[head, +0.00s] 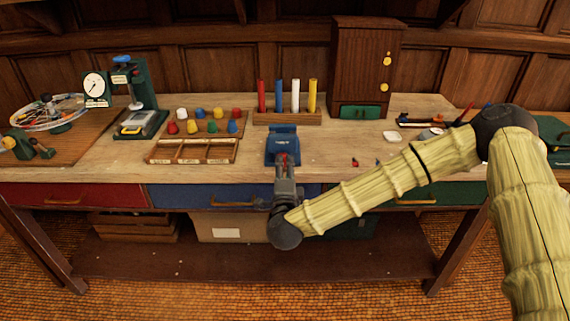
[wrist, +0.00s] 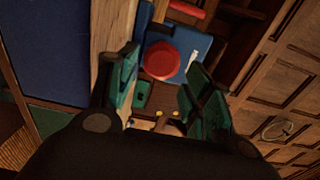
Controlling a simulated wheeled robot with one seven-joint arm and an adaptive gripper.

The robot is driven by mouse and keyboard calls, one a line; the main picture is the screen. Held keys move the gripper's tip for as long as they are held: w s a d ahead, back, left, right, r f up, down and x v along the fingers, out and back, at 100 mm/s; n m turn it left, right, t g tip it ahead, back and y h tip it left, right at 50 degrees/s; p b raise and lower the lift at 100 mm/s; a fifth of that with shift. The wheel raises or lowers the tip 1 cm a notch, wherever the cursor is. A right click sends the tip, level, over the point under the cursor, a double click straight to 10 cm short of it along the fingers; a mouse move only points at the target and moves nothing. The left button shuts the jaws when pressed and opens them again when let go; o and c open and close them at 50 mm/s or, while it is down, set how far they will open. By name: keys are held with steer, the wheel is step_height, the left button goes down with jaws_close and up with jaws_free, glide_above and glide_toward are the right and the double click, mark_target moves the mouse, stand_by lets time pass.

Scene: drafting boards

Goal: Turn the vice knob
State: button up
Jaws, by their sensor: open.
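A blue vice (head: 283,143) stands at the front edge of the workbench, in the middle of the head view. In the wrist view its blue body (wrist: 192,42) is tilted, with a round red knob (wrist: 160,60) facing the camera. My gripper (head: 286,168) is right in front of the vice and hides much of its front in the head view. In the wrist view the open fingers (wrist: 162,70) are on either side of the knob's line. I cannot tell if the fingertips touch the knob.
A rack of coloured rods (head: 287,118) stands behind the vice. A divided wooden tray (head: 192,151) and coloured cups are to its left. A brown cabinet (head: 362,65) stands behind right. Small red parts (head: 355,162) and a white dish (head: 390,136) lie to the right.

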steer(key=s, duration=0.7)
steer(key=shift+s, duration=0.15)
